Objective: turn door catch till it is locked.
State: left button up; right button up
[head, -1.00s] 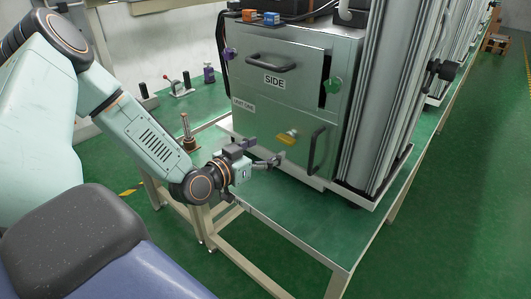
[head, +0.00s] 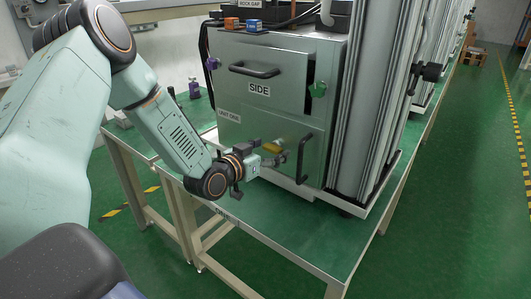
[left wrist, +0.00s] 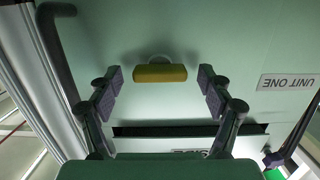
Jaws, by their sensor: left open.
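The yellow door catch (head: 272,148) is on the front of the grey-green cabinet's lower door (head: 270,133). In the left wrist view, the catch (left wrist: 160,73) is a short bar on a pale round base, lying crosswise in the picture. My left gripper (head: 279,157) is at the lower door, close to the catch. Its open fingers (left wrist: 160,84) show on either side of the catch with a gap at each end. I cannot tell how far the fingertips are from the door. My right gripper is in neither view.
A black door handle (head: 304,158) stands out right of the catch. A metal column (head: 368,100) stands right of the cabinet. The green bench top (head: 300,222) in front is clear.

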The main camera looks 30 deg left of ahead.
pick_arm(q)
jog(key=c, duration=1.4)
jog(key=shift+o, duration=0.2)
jog(key=m+y, duration=0.1)
jog(key=m, duration=0.3)
jog(key=shift+d, duration=0.15)
jog(key=m, duration=0.4)
jog(key=shift+d+f+t+y, duration=0.1)
jog(key=shift+t+y, duration=0.2)
jog(key=shift+y, duration=0.1)
jog(key=m, duration=0.4)
jog(key=shift+f+t+y, duration=0.1)
jog(key=shift+t+y, duration=0.2)
jog(key=m, duration=0.5)
jog(key=shift+f+t, duration=0.1)
jog(key=shift+t, duration=0.3)
jog(key=o, duration=1.4)
jog(key=shift+c, duration=0.2)
jog(key=shift+s, duration=0.1)
